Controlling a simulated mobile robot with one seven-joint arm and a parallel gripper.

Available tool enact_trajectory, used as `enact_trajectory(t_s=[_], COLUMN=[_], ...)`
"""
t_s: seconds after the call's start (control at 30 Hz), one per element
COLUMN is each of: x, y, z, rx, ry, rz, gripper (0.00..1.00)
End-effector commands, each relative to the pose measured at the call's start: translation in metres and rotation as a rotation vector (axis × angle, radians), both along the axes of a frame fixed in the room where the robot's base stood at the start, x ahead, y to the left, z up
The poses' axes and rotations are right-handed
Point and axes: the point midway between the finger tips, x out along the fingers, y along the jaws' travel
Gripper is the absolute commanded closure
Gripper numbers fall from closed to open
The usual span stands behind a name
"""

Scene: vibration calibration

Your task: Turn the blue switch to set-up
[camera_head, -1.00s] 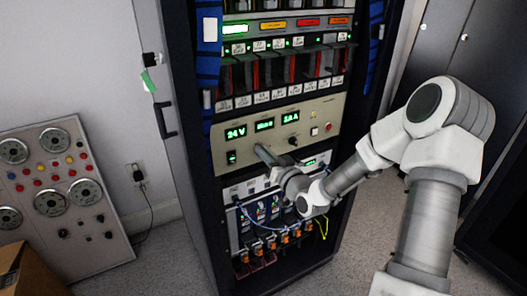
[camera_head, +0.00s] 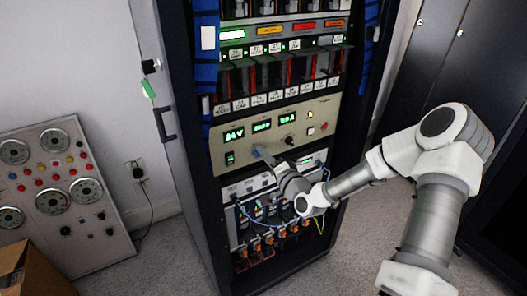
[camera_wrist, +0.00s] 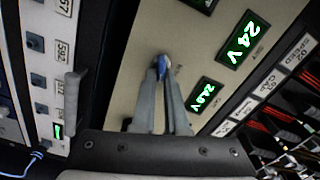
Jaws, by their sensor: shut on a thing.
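The blue switch (camera_wrist: 162,64) is a small knob on the beige panel (camera_wrist: 120,60), seen in the wrist view between my fingertips. My gripper (camera_wrist: 161,72) is shut on it, with one finger on each side. The fingers hide most of the knob, so I cannot read its setting or any set-up label. In the head view, my gripper (camera_head: 262,155) reaches the same beige panel (camera_head: 222,150), below its green displays. The switch is hard to make out there behind the fingers.
Green displays (camera_wrist: 241,40) sit beside the switch. A grey handle (camera_wrist: 72,98) stands out from the neighbouring unit. Blue cables (camera_head: 245,212) and orange connectors (camera_head: 268,241) hang below. A dial board (camera_head: 60,190) and a cardboard box (camera_head: 30,275) stand at left.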

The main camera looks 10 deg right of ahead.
Motion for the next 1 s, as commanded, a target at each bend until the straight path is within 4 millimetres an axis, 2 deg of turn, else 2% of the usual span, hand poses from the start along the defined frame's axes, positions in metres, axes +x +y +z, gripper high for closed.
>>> enact_trajectory(t_s=[0.4, 1.0], x=[-0.0005, -0.0006], y=[-0.0006, -0.0001], z=[-0.0038, -0.0055], rx=[0.256, 0.326], ry=[0.085, 0.109], rz=[0.000, 0.001], gripper=[1.00, 1.00])
